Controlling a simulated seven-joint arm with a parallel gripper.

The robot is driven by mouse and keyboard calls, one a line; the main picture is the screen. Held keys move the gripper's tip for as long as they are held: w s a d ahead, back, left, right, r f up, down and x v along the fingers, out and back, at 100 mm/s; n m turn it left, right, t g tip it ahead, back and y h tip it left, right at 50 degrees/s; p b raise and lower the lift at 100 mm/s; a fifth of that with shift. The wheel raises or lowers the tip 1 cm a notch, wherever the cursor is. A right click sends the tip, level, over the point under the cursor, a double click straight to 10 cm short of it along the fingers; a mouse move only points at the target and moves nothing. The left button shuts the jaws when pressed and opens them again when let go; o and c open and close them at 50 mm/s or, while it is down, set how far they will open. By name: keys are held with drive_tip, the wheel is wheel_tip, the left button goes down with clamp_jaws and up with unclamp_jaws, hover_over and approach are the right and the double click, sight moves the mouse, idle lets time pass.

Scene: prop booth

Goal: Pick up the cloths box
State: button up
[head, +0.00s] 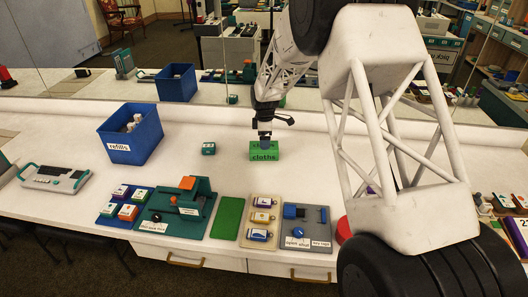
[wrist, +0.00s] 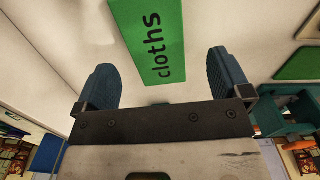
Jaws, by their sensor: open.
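The cloths box (head: 264,154) is a green box lettered "cloths" on the white counter, near the middle of the head view. In the wrist view the cloths box (wrist: 150,38) runs up out of the top edge, between the lines of the two fingers. My gripper (head: 265,141) is just above or at the box in the head view; contact cannot be told there. In the wrist view my gripper (wrist: 164,75) is open, with blue-grey pads apart on both sides and bare space between each pad and the box.
A blue bin (head: 131,136) labelled "refills" stands to the left. A small dark green block (head: 208,148) lies left of the box. Along the front edge are a green mat (head: 228,218), a beige tray (head: 247,236) and a grey board (head: 320,241). Counter around the box is clear.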

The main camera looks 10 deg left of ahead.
sight(264, 151)
drive_tip(key=shift+f, duration=0.15)
drive_tip(key=shift+f, duration=1.15)
drive_tip(key=shift+f, duration=0.15)
drive_tip(key=shift+w+a+f, duration=0.15)
drive_tip(key=shift+f, duration=2.3)
drive_tip(key=shift+c, duration=0.4)
drive_tip(key=c, duration=1)
drive_tip(key=shift+r, duration=0.2)
